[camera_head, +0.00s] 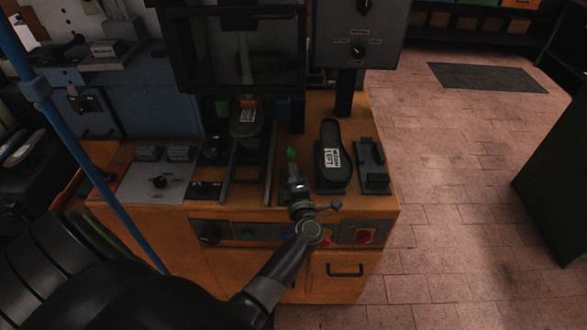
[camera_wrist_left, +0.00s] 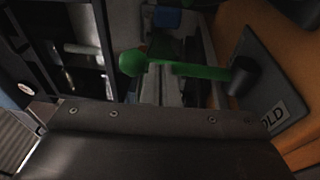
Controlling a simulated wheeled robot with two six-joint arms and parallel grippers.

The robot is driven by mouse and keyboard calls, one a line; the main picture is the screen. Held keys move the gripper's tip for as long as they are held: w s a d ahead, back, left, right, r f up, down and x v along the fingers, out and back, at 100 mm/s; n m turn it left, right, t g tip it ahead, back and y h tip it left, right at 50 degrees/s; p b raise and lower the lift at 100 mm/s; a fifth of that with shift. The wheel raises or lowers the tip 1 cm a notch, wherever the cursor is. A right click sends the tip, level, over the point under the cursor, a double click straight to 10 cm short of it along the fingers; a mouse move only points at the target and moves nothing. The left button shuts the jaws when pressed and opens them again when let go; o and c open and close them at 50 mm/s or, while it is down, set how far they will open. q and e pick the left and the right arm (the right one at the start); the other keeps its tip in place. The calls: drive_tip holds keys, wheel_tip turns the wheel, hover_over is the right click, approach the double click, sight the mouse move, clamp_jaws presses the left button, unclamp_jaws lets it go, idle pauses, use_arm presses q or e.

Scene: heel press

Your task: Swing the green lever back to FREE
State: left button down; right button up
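The green lever (camera_wrist_left: 205,71) shows in the left wrist view as a green bar with a round green knob (camera_wrist_left: 132,63) at its left end and a dark pivot (camera_wrist_left: 243,75) at its right end. A plate by the pivot carries a label (camera_wrist_left: 272,116) of which "OLD" is readable. In the head view only the green knob (camera_head: 291,153) shows, just beyond my left gripper (camera_head: 294,172). The left fingers (camera_wrist_left: 165,85) look close together, right at the lever bar; whether they touch it is unclear. No FREE label is readable. My right gripper is out of view.
A black shoe-sole form labelled LEFT (camera_head: 330,158) stands right of the left gripper, with a dark holder (camera_head: 371,167) beside it. The dark press frame (camera_head: 240,50) rises behind. Floor (camera_head: 460,170) is clear right.

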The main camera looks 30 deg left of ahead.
use_arm(q)
drive_tip(key=w, duration=0.1)
drive_tip(key=w+a, duration=0.2)
drive_tip(key=shift+w+r, duration=0.1)
drive_tip(key=shift+r, duration=0.5)
idle(0.4)
